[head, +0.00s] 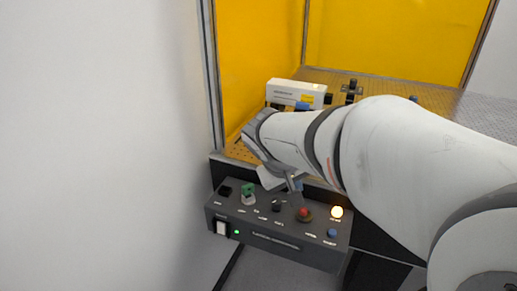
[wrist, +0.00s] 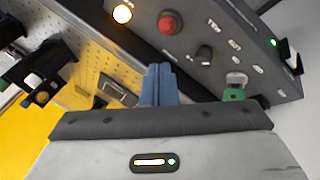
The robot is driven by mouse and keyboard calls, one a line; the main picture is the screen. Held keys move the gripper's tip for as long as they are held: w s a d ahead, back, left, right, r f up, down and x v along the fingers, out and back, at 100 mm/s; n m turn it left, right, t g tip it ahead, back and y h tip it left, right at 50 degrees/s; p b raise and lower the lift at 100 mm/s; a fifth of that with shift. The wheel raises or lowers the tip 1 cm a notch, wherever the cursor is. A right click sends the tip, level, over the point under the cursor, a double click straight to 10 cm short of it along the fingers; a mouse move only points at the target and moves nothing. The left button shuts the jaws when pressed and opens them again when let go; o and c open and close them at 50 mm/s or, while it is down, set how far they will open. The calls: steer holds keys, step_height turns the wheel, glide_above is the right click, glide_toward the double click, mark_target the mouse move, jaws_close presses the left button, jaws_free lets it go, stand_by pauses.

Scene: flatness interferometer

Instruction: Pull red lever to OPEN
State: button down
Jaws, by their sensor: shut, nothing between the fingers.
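A dark control box (head: 280,246) stands in front of the enclosure. On its sloped top is a round red knob (head: 304,212), which also shows in the wrist view (wrist: 170,22). I cannot make out a separate red lever or an OPEN label; the labels are too small to read. My gripper (head: 297,186) points down just behind the box top, near the red knob but apart from it. In the wrist view its blue-grey fingers (wrist: 158,85) are together and empty, over the edge between the panel and the perforated plate.
The panel also has a lit amber lamp (head: 336,212), a black knob (head: 276,206), a green-based part (head: 248,192) and a blue button (head: 333,233). A white instrument (head: 297,93) stands on the perforated plate between yellow panels (head: 258,50). A white wall (head: 100,150) is at left.

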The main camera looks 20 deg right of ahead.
steer(key=s+a+r+p, duration=0.1)
steer(key=s+a+r, duration=0.2)
steer(key=r, duration=0.1)
steer(key=shift+a+r+p, duration=0.2)
steer(key=shift+a+p, duration=0.2)
